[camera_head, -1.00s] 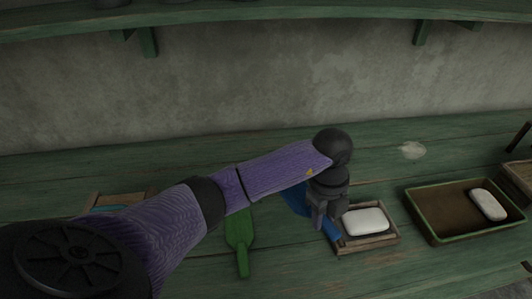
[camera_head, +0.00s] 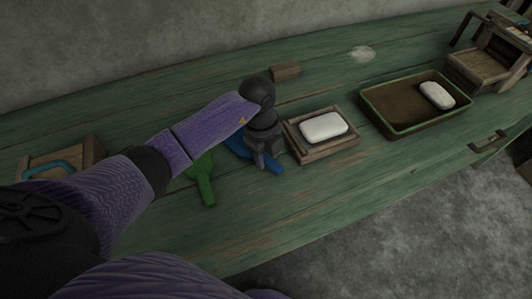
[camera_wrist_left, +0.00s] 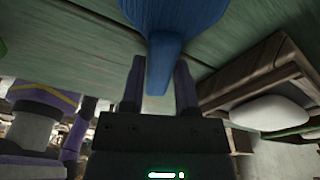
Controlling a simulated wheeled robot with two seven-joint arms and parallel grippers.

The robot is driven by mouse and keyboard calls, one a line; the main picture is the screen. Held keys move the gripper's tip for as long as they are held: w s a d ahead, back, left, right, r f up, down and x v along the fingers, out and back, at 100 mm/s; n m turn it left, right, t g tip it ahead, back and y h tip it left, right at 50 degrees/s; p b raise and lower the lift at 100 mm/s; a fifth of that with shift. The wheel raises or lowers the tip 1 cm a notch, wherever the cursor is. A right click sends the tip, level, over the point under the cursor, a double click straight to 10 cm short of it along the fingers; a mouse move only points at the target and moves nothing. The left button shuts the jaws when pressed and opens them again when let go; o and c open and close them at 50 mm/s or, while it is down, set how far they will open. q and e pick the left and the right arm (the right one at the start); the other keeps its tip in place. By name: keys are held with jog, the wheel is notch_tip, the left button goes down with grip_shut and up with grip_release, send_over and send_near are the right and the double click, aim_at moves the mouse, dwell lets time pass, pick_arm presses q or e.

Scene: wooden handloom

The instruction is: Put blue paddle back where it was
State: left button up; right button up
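The blue paddle (camera_head: 238,146) lies on the green bench beside a green paddle (camera_head: 203,185), partly hidden by my left arm and gripper. Its handle end sticks out past my gripper. My left gripper (camera_head: 264,163) points down over the handle. In the left wrist view the blue handle (camera_wrist_left: 163,62) runs between the two fingers (camera_wrist_left: 159,85), with a gap visible on the right, so the gripper looks open around it. I cannot tell how far the fingers reach down beside the handle. My right gripper is not in view.
A wooden soap tray (camera_head: 340,146) with white soap (camera_head: 323,127) stands close right of the gripper. Further right is a brown, green-rimmed basin (camera_head: 390,125) with another soap (camera_head: 437,95). A small wooden block (camera_head: 286,71) lies behind. The bench's front edge is clear.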

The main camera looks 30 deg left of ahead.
pick_arm(q)
jog(key=o, duration=0.3)
jog(key=shift+o, duration=0.2)
jog(key=shift+r, duration=0.1)
notch_tip(320, 180, up, 12)
jog(key=a+p, duration=0.1)
jog(key=p, duration=0.3)
jog(key=shift+w+a+p, duration=0.2)
jog(key=shift+w+p, duration=0.05)
jog(key=shift+p, duration=0.05)
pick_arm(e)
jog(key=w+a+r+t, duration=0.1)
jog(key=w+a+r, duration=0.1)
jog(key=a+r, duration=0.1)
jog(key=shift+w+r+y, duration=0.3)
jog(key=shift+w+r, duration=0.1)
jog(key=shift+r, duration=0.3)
